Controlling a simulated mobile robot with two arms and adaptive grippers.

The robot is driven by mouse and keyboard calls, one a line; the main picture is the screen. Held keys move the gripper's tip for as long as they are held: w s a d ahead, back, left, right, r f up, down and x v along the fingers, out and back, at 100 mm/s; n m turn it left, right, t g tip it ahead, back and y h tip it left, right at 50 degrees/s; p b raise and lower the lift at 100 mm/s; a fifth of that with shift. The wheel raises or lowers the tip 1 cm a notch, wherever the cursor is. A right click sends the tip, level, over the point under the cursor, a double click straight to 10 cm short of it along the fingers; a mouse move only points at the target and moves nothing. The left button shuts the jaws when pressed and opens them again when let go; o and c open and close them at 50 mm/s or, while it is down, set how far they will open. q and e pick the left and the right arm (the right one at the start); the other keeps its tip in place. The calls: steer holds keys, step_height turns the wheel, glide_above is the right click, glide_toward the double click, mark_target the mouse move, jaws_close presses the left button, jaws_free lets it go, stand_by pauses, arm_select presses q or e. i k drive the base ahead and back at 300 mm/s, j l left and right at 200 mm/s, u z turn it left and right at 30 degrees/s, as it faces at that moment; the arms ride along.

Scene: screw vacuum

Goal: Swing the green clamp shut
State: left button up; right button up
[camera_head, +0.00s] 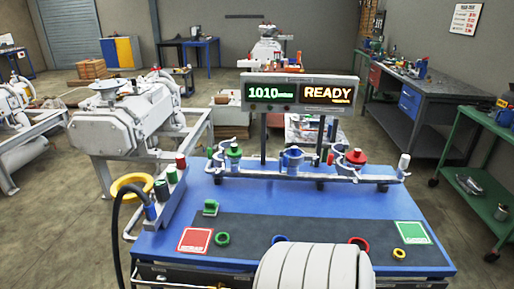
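Whether a clamp there is open or shut is too small to see. Neither of my grippers is in view.
A pale ribbed shape (312,266) covers the front middle. The mat (320,232) holds a green ring (222,239), red ring (359,243), yellow ring (399,253), red card (195,240) and green card (412,232). A display (300,92) reads "1010" and "READY". A black hose (116,225) hangs at left.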

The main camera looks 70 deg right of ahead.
mark_target(217, 156)
steer(key=z, duration=1.95)
steer(key=j+z, duration=0.3)
steer(key=j, duration=0.35)
steer(key=j+z, duration=0.25)
steer(key=j, duration=0.4)
steer(key=i, duration=0.05)
